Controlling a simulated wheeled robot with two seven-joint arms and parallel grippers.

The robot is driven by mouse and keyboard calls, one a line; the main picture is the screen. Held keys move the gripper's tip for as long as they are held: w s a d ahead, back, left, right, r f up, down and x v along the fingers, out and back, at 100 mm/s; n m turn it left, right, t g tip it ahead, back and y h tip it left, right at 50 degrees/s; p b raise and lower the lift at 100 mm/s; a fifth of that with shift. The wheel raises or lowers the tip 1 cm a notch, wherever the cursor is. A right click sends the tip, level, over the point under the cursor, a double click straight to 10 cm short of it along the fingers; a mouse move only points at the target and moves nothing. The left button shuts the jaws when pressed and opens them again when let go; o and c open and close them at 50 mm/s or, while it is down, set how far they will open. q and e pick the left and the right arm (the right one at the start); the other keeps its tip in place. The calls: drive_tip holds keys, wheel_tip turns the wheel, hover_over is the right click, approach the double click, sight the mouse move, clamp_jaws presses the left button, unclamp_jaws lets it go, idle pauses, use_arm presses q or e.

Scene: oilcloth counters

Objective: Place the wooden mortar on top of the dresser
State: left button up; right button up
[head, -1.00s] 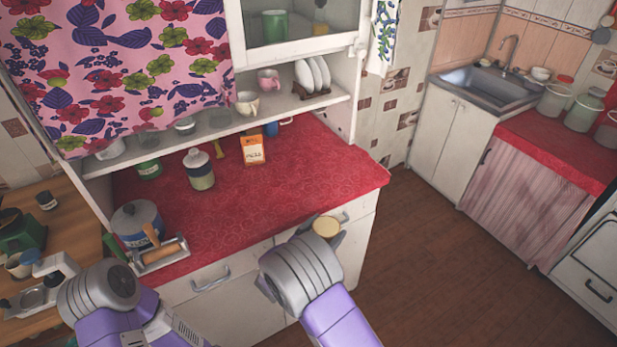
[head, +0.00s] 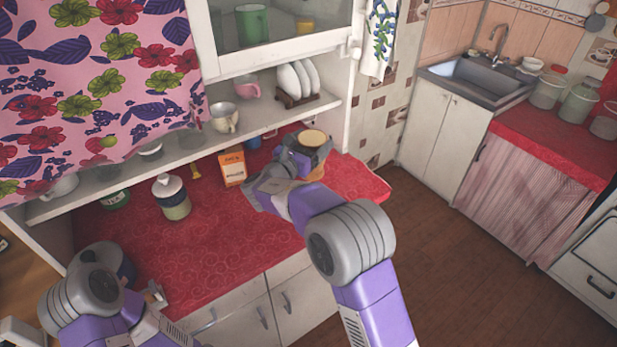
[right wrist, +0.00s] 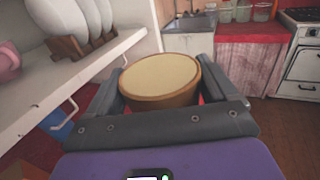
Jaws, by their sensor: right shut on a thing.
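The wooden mortar, with a pale round top (head: 313,138), is at the back right of the dresser's red top (head: 215,238) in the head view. My right gripper (head: 306,156) is shut on it. In the right wrist view the mortar (right wrist: 160,82) sits upright between the two dark fingers (right wrist: 160,90), with some red cloth showing beside it. I cannot tell whether its base touches the cloth.
An orange box (head: 232,168) and a blue mug (head: 253,141) stand left of the mortar. A lidded jar (head: 172,197) is further left. The shelf above holds a cream cup (head: 224,118) and a plate rack (head: 297,98). The dresser's front right is clear.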

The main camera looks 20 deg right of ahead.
drive_tip(key=f, duration=0.4)
drive_tip(key=shift+s+b, duration=0.35)
drive_tip(key=shift+b, duration=0.05)
wheel_tip(320, 180, down, 5)
drive_tip(key=shift+w+f+b, duration=0.1)
drive_tip(key=shift+b, duration=0.4)
drive_tip(key=o, duration=1.4)
